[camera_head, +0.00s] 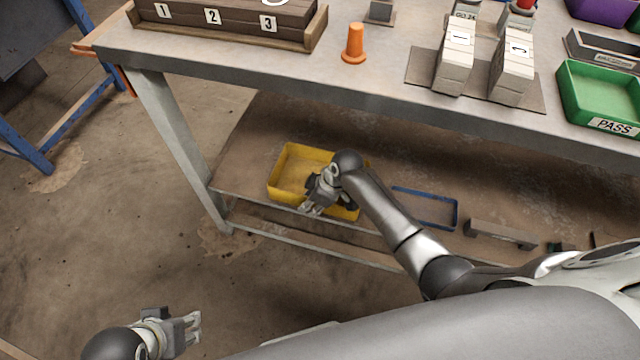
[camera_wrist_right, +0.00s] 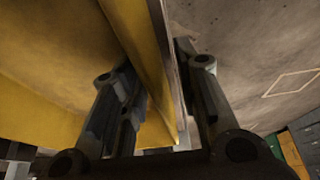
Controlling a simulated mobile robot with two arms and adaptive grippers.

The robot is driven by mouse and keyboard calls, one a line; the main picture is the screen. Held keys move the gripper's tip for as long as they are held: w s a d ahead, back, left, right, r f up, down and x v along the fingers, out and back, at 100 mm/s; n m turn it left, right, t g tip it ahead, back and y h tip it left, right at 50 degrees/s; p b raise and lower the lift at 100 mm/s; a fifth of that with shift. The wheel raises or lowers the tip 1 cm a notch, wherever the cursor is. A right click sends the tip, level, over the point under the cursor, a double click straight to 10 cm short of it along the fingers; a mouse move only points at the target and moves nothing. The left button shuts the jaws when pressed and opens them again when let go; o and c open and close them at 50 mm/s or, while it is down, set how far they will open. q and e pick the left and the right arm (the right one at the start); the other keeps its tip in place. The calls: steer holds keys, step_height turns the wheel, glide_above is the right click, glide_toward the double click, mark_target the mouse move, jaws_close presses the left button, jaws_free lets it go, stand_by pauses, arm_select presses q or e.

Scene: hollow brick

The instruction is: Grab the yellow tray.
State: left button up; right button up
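The yellow tray (camera_head: 284,172) sits on the lower shelf under the workbench, with its near right part hidden behind my right arm and gripper. My right gripper (camera_head: 313,208) is at the tray's near side. In the right wrist view, the tray's yellow wall (camera_wrist_right: 138,45) runs between the two fingers of the right gripper (camera_wrist_right: 158,70). One finger is on the tray's inner side and the other is outside, with a gap showing, so it looks open. My left gripper (camera_head: 198,327) is low at the left over the floor, empty, its fingers apart.
The workbench top (camera_head: 380,85) overhangs the lower shelf (camera_head: 240,165), and a bench leg (camera_head: 180,140) stands left of the tray. A blue frame (camera_head: 428,208) and a grey block (camera_head: 500,234) lie right of my right arm. An orange cone (camera_head: 354,45) stands on the bench.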

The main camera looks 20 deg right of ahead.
jaws_close()
steer(key=shift+r, duration=0.2)
stand_by(0.3)
